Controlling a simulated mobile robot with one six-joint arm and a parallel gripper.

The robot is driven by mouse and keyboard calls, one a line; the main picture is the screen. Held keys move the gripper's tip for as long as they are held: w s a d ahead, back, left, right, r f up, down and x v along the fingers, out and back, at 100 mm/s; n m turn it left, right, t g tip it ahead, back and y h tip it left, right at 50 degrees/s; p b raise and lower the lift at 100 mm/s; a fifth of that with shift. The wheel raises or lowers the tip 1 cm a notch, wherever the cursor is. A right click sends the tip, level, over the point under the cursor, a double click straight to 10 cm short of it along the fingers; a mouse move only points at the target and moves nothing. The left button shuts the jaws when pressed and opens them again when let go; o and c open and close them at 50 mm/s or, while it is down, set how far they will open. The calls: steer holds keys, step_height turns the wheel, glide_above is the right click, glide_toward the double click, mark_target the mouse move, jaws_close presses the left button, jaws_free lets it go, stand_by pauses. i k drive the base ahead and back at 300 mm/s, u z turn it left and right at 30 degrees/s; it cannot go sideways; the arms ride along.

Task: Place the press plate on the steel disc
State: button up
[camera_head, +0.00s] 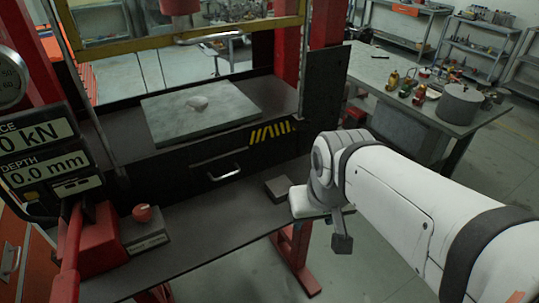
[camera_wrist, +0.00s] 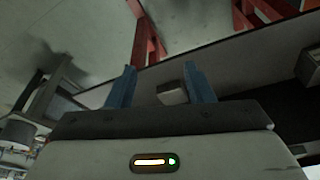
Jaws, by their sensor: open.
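A small grey block, which looks like the press plate (camera_head: 281,189), lies flat on the dark front shelf, left of my gripper (camera_head: 338,222). It also shows in the wrist view (camera_wrist: 172,92), between and beyond the two blue fingers of my gripper (camera_wrist: 159,68). My gripper is open and empty, apart from the block, near the shelf's front right edge. Nothing rests on the disc.
A red press column (camera_head: 322,25) and dark side panel (camera_head: 325,95) stand right of the bed. The red press ram (camera_head: 180,8) hangs above. A display (camera_head: 42,150) and a red-knobbed box (camera_head: 143,230) stand at left. The shelf's middle is clear.

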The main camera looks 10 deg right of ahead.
mark_target(197, 100)
steer(key=z, duration=1.6)
steer(key=k, duration=1.55)
steer(key=u, duration=0.5)
steer(key=i, duration=1)
